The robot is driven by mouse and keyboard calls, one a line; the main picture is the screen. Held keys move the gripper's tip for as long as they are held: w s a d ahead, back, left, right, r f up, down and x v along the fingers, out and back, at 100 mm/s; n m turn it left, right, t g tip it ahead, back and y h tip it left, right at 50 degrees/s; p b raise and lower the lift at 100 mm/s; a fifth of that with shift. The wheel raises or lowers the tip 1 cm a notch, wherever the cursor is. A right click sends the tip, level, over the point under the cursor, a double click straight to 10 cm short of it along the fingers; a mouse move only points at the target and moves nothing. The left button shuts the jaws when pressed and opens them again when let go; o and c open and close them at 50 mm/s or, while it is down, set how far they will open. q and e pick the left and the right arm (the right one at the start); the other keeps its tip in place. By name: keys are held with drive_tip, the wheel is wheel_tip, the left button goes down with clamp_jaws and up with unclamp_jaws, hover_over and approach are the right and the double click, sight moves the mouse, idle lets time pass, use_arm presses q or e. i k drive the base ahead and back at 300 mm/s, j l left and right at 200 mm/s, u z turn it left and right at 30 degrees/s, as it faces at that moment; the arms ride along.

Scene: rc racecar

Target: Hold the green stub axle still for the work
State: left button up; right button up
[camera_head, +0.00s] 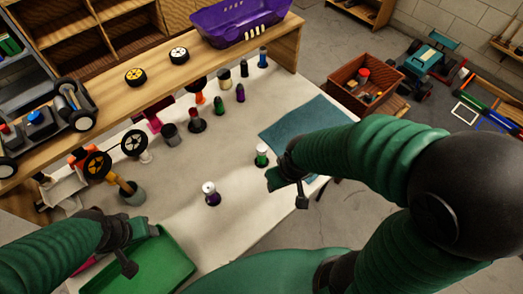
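The green stub axle (262,154) stands upright on the white bench top, a small green piece with a white top and dark base. It is beside the near left corner of the blue-green mat. My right gripper (287,190) is just to the right of and nearer than the axle, apart from it in the picture. Its two fingers are spread with nothing visible between them. My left gripper (139,248) is over the green tray (172,270) at the lower left, far from the axle. Its fingers are spread and it looks empty.
A purple-and-white piece (211,194) stands alone in the middle of the bench. Several small coloured parts and black wheels (134,143) stand towards the back. The blue-green mat (300,121) lies at the right. A wooden shelf (150,96) bounds the back, with a purple car body (236,22).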

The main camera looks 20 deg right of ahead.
sight(262, 148)
drive_tip(key=i+l+u, duration=0.1)
drive_tip(key=l+u, duration=0.2)
drive_tip(key=l, duration=0.6)
drive_tip(key=l+u, duration=0.3)
drive_tip(key=l, duration=0.6)
